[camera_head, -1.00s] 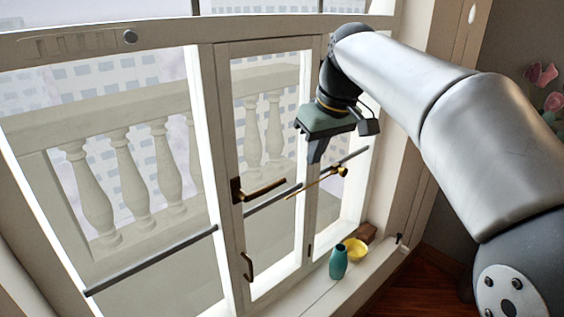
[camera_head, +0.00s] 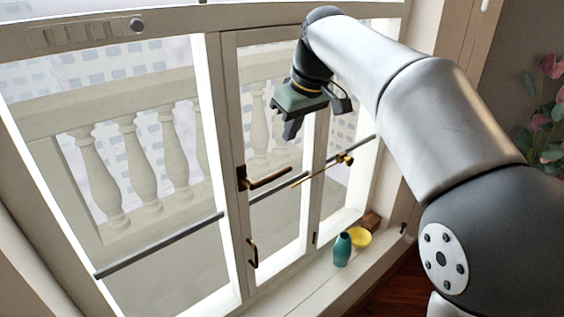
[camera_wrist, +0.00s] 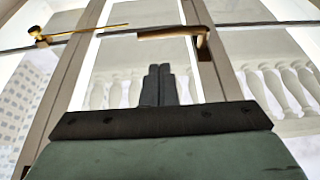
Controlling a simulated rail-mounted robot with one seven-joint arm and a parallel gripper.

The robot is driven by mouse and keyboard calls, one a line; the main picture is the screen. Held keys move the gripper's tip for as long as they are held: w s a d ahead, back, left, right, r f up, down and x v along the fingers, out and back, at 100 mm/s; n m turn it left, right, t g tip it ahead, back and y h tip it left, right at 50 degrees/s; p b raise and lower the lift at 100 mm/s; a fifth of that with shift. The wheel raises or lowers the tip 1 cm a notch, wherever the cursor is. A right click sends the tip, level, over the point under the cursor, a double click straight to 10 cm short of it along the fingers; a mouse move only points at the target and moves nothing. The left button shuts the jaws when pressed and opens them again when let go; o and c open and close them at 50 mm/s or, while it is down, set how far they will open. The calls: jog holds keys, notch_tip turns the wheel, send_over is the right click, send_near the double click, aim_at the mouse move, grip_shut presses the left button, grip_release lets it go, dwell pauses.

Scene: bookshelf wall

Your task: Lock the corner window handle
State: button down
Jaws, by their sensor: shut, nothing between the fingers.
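The brass window handle (camera_head: 266,179) is on the left stile of the middle window sash in the head view. Its lever points right, tilted slightly up in that view. My gripper (camera_head: 290,133) is shut and empty, above the lever and apart from it. In the wrist view the handle (camera_wrist: 172,33) runs across the top, its pivot plate at the right end. The shut fingers (camera_wrist: 158,86) appear below the lever there, with no visible contact.
A second, smaller brass handle (camera_head: 252,254) is lower on the same stile. A thin brass rod with a knob (camera_head: 344,159) crosses near the right sash. A teal vase (camera_head: 342,249), a yellow bowl (camera_head: 361,237) and a brown block (camera_head: 372,220) stand on the sill. Pink flowers (camera_head: 551,66) are at right.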

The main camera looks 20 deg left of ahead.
aim_at(279, 172)
jog(key=p+x, duration=0.1)
jog(key=x, duration=0.8)
jog(key=shift+f, duration=0.5)
jog(key=shift+s+d, duration=0.15)
jog(key=shift+f, duration=0.1)
jog(key=shift+f+g, duration=0.15)
jog(key=shift+g, duration=0.15)
